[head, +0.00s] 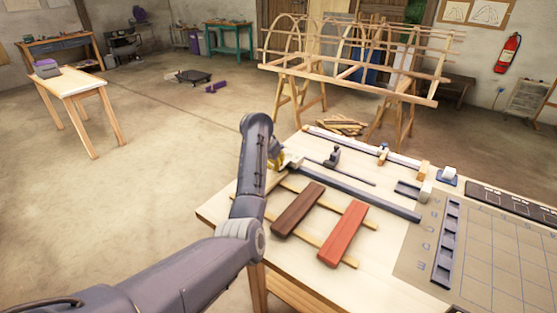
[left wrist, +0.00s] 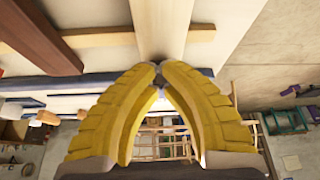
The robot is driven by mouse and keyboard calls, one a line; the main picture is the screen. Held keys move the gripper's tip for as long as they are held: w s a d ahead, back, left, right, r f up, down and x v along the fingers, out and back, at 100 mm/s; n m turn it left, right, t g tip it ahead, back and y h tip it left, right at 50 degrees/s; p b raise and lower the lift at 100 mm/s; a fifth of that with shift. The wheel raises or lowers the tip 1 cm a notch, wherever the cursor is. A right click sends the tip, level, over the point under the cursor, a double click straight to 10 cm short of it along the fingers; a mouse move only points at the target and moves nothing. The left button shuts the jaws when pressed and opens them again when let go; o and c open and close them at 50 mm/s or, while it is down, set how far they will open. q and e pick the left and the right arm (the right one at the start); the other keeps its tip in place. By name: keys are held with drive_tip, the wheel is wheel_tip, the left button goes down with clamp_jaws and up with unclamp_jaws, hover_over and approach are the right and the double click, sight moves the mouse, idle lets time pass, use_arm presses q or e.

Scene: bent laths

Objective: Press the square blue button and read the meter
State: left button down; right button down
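I cannot make out a square blue button or a meter for certain. A small dark blue piece with a white rounded top (head: 448,174) sits at the back right of the workbench (head: 318,176). A tiny blue part (head: 384,147) shows on the long pale rail behind. My left gripper (head: 277,160) is over the bench's far left edge, partly hidden by my arm. A pale wooden piece (left wrist: 164,25) shows beyond the tips. My right gripper is not in view.
A dark brown block (head: 298,209) and a red block (head: 342,233) lie across two thin laths. A long grey bar (head: 360,194) lies behind them. A gridded board (head: 500,262) covers the right side. A frame of bent laths (head: 355,60) stands on trestles beyond.

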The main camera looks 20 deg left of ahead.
use_arm(q)
drive_tip(key=shift+s+a+r, duration=0.1)
drive_tip(key=shift+s+r, duration=0.05)
drive_tip(key=shift+s, duration=0.1)
drive_tip(key=shift+s+r, duration=0.1)
drive_tip(key=shift+r, duration=0.4)
drive_tip(key=v, duration=1.1)
drive_tip(key=shift+s, duration=0.2)
drive_tip(key=shift+a, duration=0.1)
